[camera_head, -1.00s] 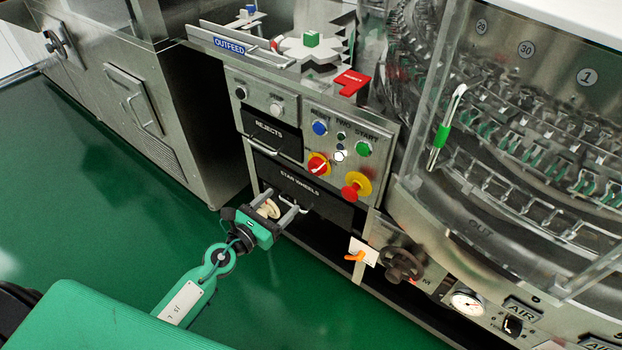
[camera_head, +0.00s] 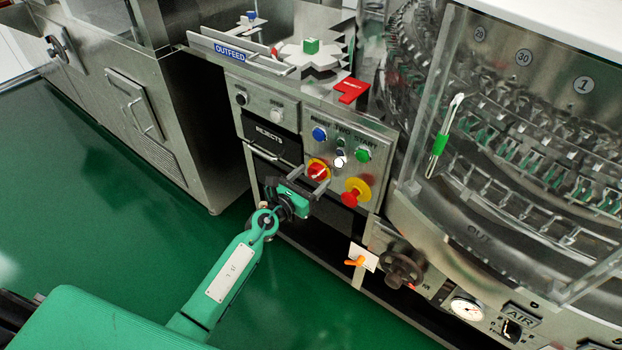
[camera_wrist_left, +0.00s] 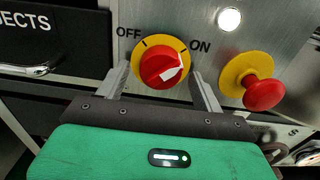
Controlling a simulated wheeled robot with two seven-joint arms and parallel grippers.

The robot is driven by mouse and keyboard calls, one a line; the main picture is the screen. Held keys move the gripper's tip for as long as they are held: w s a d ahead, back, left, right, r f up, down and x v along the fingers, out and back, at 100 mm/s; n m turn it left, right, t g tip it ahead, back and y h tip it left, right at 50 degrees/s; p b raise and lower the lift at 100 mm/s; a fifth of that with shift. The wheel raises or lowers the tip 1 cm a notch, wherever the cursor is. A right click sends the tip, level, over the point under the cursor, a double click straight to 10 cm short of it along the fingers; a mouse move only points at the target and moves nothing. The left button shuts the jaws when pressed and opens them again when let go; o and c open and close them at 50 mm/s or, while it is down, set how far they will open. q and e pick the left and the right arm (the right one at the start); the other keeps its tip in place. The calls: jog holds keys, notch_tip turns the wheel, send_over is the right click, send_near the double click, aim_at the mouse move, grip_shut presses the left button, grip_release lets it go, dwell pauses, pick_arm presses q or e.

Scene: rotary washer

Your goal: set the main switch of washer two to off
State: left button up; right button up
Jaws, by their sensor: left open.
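The main switch (camera_head: 317,170) is a red rotary knob on a round yellow plate on the steel control panel. In the left wrist view the switch (camera_wrist_left: 160,62) has OFF marked at its upper left and ON at its upper right. Its white mark lies on the right part of the knob, toward the ON side. My left gripper (camera_head: 309,181) is open in front of the switch. In the wrist view its two fingers stand either side of the knob, slightly below it. I cannot tell whether they touch it. My right gripper is not in view.
A red mushroom button (camera_head: 352,195) on yellow sits right of the switch, close to my right-hand finger. Blue (camera_head: 319,133) and green (camera_head: 362,155) buttons and a lit white lamp (camera_head: 340,161) are above. The REJECTS drawer handle (camera_head: 262,152) sticks out at left.

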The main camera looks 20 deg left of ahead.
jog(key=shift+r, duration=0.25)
pick_arm(q)
jog(key=c, duration=0.9)
jog(key=shift+c, duration=0.2)
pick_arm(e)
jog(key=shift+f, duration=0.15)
